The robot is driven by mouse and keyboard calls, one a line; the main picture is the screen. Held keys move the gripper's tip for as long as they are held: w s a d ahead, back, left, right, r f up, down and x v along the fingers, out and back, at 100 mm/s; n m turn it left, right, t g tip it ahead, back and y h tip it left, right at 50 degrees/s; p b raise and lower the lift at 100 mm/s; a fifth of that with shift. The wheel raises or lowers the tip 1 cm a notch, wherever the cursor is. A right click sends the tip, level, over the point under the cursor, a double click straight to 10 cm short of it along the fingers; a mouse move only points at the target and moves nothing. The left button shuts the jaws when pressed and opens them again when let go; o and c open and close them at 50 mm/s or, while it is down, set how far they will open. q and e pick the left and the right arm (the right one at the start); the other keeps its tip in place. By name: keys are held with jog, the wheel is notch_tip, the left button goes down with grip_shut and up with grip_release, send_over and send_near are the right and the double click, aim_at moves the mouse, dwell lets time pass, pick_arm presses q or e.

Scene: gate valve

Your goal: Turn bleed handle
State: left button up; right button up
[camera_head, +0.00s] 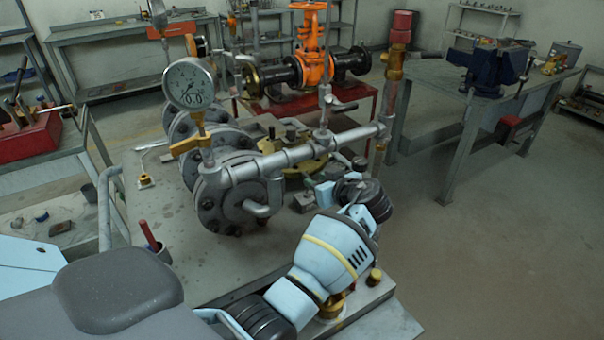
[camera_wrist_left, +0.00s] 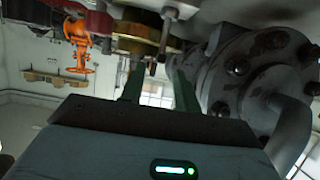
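The grey pipe assembly (camera_head: 290,158) with its flanges stands on the bench. A yellow handle (camera_head: 190,144) sits below the round pressure gauge (camera_head: 190,83). A dark lever (camera_head: 343,106) sticks out at the upright stem on the pipe. I cannot tell which one is the bleed handle. My left gripper (camera_head: 311,184) is low in front of the pipe, close to brass fittings. In the left wrist view its two green fingers (camera_wrist_left: 157,88) are apart. A thin metal stem (camera_wrist_left: 153,68) shows between or just beyond them; contact cannot be told. My right gripper is not in view.
A large flange (camera_wrist_left: 262,68) is close beside the fingers at right in the wrist view. An orange valve (camera_head: 314,66) stands on a red stand behind. A red-handled tool (camera_head: 149,235) stands in a cup at the bench's left. The floor at right is clear.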

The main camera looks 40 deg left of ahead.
aim_at(304, 176)
pick_arm(q)
jog(key=shift+a, duration=0.15)
jog(key=x, duration=0.7)
jog(key=shift+w+a+f, duration=0.1)
jog(key=shift+w+a, duration=0.05)
jog(key=shift+a, duration=0.05)
grip_shut()
